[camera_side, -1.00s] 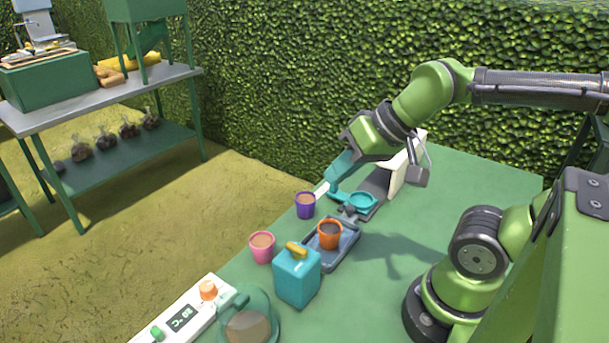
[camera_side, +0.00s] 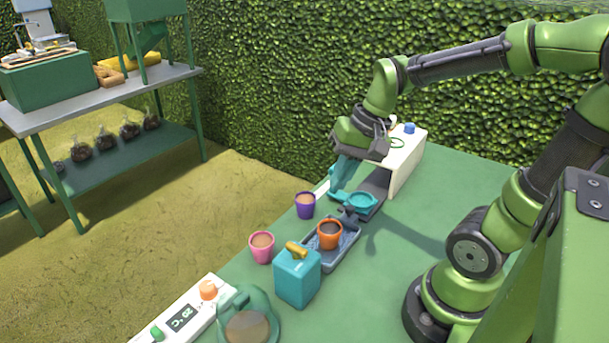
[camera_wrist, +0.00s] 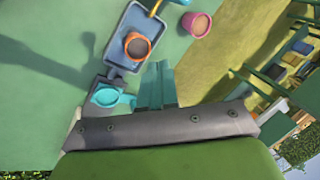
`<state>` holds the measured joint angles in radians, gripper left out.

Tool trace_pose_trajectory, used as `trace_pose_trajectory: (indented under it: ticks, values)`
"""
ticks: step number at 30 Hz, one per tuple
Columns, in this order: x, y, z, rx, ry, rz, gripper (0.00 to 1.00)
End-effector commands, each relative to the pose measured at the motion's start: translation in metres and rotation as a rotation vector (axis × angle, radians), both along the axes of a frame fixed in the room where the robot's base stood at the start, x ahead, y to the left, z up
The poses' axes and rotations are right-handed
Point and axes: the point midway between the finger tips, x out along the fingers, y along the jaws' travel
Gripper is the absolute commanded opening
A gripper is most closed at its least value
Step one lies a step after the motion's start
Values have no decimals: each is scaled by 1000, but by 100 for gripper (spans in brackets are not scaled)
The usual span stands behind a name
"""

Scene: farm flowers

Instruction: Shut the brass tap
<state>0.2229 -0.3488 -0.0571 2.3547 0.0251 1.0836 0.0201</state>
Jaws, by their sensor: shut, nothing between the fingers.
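The brass tap (camera_side: 297,248) is a yellow handle on top of the teal tank (camera_side: 297,278); its spout is hidden in the side view. In the wrist view, part of the yellow tap (camera_wrist: 156,7) shows at the top edge. An orange pot with dark contents (camera_side: 330,235) stands in the grey tray (camera_side: 349,254) beside the tank. My gripper (camera_side: 336,190) is shut and empty. It points down beside the teal ring-shaped holder (camera_side: 362,201), behind the tank and apart from the tap. Its teal fingers (camera_wrist: 158,68) are together in the wrist view.
A purple pot (camera_side: 305,206) and a pink pot (camera_side: 262,246) stand along the table's left edge. A cream box with a blue knob (camera_side: 404,160) stands behind my gripper.

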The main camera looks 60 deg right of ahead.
Motion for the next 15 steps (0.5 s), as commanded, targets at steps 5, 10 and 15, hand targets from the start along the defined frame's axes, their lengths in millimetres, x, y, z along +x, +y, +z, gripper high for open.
trace_pose_trajectory:
  ticks: [5, 10, 15]
  values:
    - [7, -23, -23, 218, 260, -239, 0]
    - [15, -36, -32, 446, 478, -452, 0]
    - [25, -35, -21, 626, 619, -579, 0]
